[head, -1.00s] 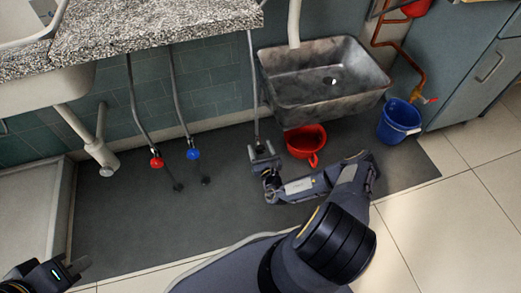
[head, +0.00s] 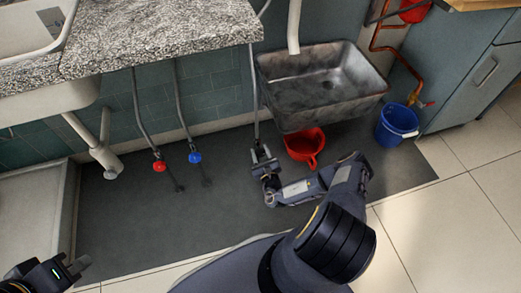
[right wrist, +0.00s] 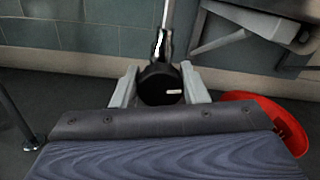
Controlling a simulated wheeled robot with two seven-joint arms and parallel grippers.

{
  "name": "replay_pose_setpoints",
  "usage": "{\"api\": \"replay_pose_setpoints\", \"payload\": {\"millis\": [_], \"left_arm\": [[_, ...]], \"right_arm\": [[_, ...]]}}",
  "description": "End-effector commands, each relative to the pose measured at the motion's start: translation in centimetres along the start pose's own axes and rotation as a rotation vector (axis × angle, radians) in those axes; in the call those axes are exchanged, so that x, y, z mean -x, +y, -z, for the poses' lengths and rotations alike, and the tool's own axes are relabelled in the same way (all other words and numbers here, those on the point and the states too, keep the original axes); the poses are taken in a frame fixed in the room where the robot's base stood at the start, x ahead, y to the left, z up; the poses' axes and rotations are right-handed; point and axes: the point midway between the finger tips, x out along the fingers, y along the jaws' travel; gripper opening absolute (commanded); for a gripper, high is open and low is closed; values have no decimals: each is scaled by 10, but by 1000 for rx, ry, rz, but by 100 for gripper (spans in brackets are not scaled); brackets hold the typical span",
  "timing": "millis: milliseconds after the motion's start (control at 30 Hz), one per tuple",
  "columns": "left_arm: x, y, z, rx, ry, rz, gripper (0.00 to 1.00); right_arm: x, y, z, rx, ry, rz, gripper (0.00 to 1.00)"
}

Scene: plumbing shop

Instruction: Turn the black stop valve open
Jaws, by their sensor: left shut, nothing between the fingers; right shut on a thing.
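The black stop valve (right wrist: 160,84) shows in the right wrist view as a round black knob with a small white mark. It sits at the lower end of a grey hose (head: 253,95) that hangs from the counter. My right gripper (right wrist: 160,92) is shut on the knob, one finger on each side. In the head view the right gripper (head: 262,156) covers most of the valve. My left gripper (head: 78,267) is shut and empty at the lower left, far from the valve.
A red-handled valve (head: 159,166) and a blue-handled valve (head: 195,157) hang to the left. A grey sink (head: 325,95) stands right of the valve, with a red bucket (head: 305,160) below it. A blue bucket (head: 396,125) stands further right. The dark mat (head: 130,220) is clear at left.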

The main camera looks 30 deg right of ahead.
Motion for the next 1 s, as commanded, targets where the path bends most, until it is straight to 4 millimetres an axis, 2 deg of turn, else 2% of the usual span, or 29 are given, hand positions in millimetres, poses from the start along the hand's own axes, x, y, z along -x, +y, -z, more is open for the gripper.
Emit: {"api": "replay_pose_setpoints", "payload": {"millis": [33,400,1000], "left_arm": [[10,4,5,0,0,0,0],[38,17,19,0,0,0,0],[65,30,33,0,0,0,0]], "right_arm": [[1,0,-5,41,2,-1,17],[1,1,-3,393,2,-1,17],[1,4,1,941,2,-2,17]]}}
